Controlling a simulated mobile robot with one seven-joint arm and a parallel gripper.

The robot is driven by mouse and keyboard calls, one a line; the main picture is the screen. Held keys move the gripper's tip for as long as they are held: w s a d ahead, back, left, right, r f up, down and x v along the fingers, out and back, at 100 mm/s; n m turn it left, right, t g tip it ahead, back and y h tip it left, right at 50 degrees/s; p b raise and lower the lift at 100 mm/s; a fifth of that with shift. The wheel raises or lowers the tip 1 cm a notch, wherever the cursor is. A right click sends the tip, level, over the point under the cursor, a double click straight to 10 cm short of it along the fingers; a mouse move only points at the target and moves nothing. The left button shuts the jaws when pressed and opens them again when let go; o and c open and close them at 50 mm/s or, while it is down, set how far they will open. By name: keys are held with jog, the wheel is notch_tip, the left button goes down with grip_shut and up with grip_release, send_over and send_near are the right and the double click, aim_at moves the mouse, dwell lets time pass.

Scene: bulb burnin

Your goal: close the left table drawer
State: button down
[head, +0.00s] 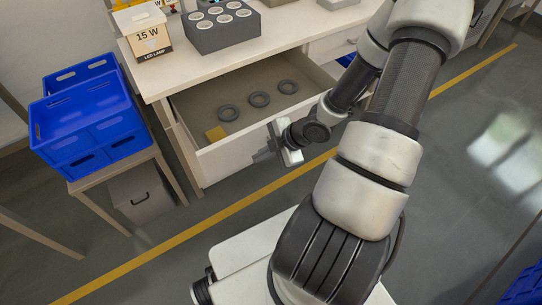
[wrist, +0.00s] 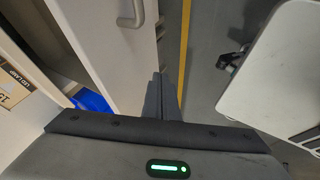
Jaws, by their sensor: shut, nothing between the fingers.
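The left table drawer (head: 225,161) is pulled out from under the white table in the head view. Inside lie three dark rings and a small yellow block (head: 215,133). My gripper (head: 262,156) is shut and empty, just outside the drawer's front panel, in front of its middle. In the wrist view my shut fingers (wrist: 162,95) lie alongside the white drawer front (wrist: 120,60), with its grey handle (wrist: 132,14) farther up. I cannot tell whether the fingers touch the panel. My gripper hides part of the front in the head view.
A lamp box (head: 143,33) and a grey tray with round sockets (head: 222,38) stand on the table (head: 150,84). The right drawer (head: 332,43) looks shut. Blue crates (head: 88,118) sit on a side stand at left. A yellow line crosses the open floor in front.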

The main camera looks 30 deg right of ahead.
aim_at(244, 152)
jog(key=w, duration=0.2)
jog(key=w+p, duration=0.1)
jog(key=w, duration=0.1)
jog(key=shift+a+f, duration=0.1)
jog(key=shift+a, duration=0.1)
jog(key=shift+w, duration=0.15)
